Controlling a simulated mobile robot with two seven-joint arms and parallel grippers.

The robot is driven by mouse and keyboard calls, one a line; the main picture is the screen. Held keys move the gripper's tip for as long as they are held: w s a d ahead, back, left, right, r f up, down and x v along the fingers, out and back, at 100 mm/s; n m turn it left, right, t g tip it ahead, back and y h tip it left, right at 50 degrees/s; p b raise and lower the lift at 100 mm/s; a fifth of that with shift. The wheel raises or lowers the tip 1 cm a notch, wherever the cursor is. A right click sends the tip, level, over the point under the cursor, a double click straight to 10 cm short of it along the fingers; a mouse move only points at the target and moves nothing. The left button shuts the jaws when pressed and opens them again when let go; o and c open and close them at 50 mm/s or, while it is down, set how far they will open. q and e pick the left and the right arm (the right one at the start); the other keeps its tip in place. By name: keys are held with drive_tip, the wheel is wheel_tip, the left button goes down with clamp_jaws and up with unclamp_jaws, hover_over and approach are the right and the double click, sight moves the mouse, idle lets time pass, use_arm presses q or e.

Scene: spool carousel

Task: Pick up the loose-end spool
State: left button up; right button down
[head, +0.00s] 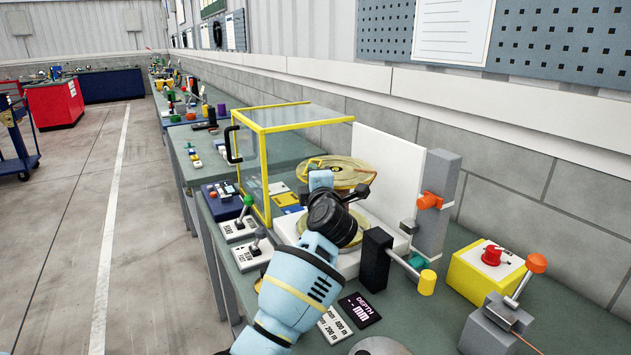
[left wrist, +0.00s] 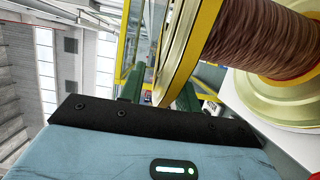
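A spool with pale gold flanges and brown winding (left wrist: 262,42) fills the upper right of the left wrist view. In the head view its upper flange (head: 352,174) shows beside the yellow-framed case, partly covered by my arm. I cannot make out a loose wire end. My left gripper (left wrist: 160,93) has its two dark green fingers apart, one on each side of the near flange's edge. A narrow gap shows beside the flange, so the fingers do not look closed on it. My right gripper is in neither view.
A clear case with a yellow frame (head: 281,114) stands left of the spool. A white panel (head: 388,170) stands behind it. A black block with a yellow-tipped rod (head: 427,282), a yellow box with a red button (head: 491,255) and an orange-knobbed lever (head: 536,263) crowd the right.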

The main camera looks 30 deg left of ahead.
use_arm(q)
clamp_jaws()
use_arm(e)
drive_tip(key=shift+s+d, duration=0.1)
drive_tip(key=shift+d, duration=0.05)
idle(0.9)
